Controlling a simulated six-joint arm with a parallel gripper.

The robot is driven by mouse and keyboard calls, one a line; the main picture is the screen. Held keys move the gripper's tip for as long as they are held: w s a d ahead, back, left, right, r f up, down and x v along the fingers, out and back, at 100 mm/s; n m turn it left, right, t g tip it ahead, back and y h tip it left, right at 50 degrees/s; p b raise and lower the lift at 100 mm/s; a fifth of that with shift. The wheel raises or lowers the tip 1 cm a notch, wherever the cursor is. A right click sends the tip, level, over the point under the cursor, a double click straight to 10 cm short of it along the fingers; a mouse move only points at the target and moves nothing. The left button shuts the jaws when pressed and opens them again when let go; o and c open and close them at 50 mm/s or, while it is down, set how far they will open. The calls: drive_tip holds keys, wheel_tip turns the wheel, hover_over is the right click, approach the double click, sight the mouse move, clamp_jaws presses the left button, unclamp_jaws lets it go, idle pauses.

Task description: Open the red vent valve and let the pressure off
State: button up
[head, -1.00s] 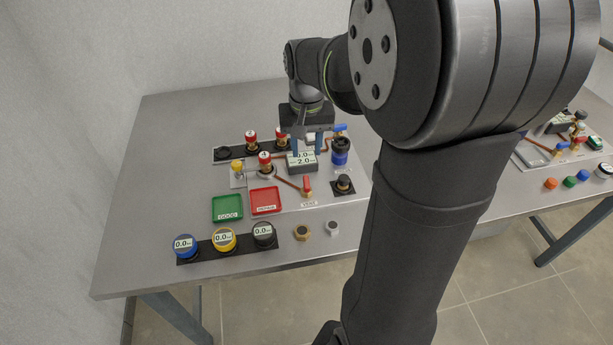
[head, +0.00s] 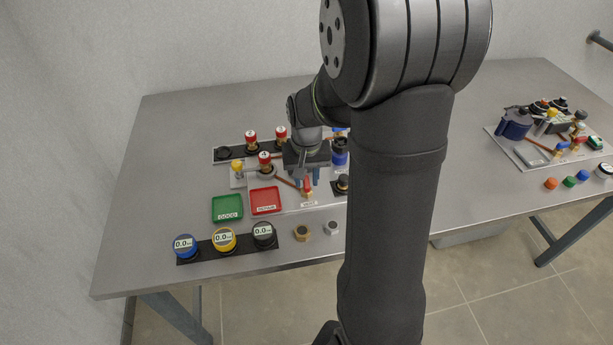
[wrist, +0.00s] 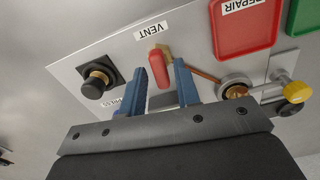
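The red vent valve handle (head: 307,190) is near the front of the grey plate, just behind the VENT label. In the wrist view the red handle (wrist: 159,70) appears between the two blue fingers, with a gap on each side. My gripper (head: 306,178) is over the valve, pointing down, fingers apart. It is open and empty in the wrist view (wrist: 158,68). I cannot tell how far the fingertips are above the plate.
A black knob (wrist: 95,85) stands beside the valve. A red REPAIR tray (head: 265,201) and green GOOD tray (head: 227,208) lie to the left. A yellow-topped valve (head: 237,168) and red-capped fittings (head: 265,160) stand behind.

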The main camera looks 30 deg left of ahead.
sight(307, 181)
clamp_jaws()
drive_tip(key=shift+n, duration=0.7)
drive_tip(key=shift+o, duration=1.2)
unclamp_jaws()
wheel_tip(307, 181, up, 18)
drive_tip(key=shift+f, duration=0.25)
